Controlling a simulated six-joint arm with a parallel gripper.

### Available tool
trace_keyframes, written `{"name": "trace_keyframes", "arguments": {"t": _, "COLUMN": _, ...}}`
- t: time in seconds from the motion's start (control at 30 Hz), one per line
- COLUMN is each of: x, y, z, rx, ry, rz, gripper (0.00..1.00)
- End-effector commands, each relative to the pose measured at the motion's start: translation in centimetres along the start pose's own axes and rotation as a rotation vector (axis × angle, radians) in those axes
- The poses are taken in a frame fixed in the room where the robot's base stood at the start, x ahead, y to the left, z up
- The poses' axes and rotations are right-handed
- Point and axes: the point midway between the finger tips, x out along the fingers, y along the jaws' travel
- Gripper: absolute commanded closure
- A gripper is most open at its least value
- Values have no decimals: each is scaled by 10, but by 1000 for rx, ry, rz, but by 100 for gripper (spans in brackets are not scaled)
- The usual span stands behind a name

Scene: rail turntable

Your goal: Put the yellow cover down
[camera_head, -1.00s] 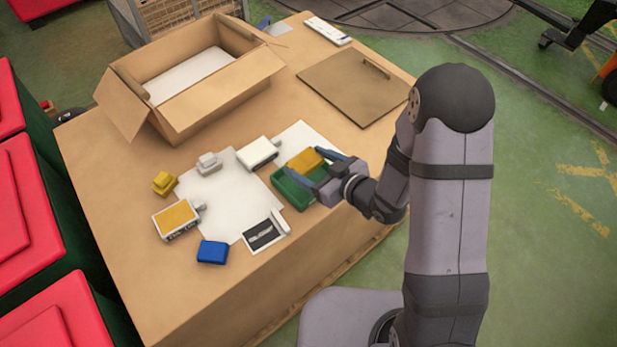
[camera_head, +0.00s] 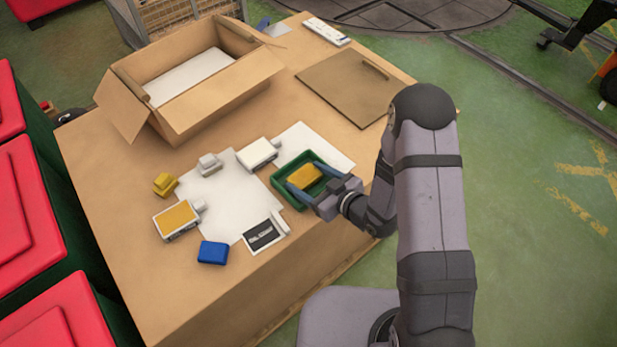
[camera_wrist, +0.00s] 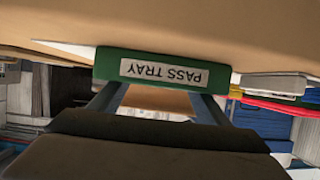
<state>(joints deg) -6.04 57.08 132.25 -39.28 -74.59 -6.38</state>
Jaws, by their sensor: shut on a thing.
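The yellow cover (camera_head: 306,174) is a small yellow block between the two blue fingers of my gripper (camera_head: 305,176). My gripper is shut on it. In the head view the cover appears inside the outline of the green tray (camera_head: 283,193); I cannot tell whether it touches the tray floor. In the wrist view the green tray wall (camera_wrist: 110,66) carries a label reading "PASS TRAY", upside down.
Left of the tray lie a white box (camera_head: 257,153), a grey part (camera_head: 209,163), a yellow block (camera_head: 165,184), a yellow-topped box (camera_head: 175,219), a blue block (camera_head: 212,252) and a black-and-white card (camera_head: 262,234). An open cardboard box (camera_head: 215,103) stands behind. A brown board (camera_head: 345,90) lies back right.

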Motion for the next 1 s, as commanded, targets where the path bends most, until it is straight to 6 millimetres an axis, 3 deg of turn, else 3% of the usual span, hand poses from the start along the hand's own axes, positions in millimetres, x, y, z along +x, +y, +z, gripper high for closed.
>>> {"name": "trace_keyframes", "arguments": {"t": 0.47, "x": 3, "y": 0, "z": 5, "rx": -1, "ry": 3, "rz": 1, "gripper": 61}}
{"name": "trace_keyframes", "arguments": {"t": 0.5, "x": 2, "y": 0, "z": 5, "rx": 0, "ry": 1, "rz": 0, "gripper": 23}}
{"name": "trace_keyframes", "arguments": {"t": 0.87, "x": 1, "y": 0, "z": 2, "rx": 0, "ry": 0, "rz": 0, "gripper": 22}}
{"name": "trace_keyframes", "arguments": {"t": 1.0, "x": -8, "y": 2, "z": 2, "rx": 1, "ry": 0, "rz": 4, "gripper": 22}}
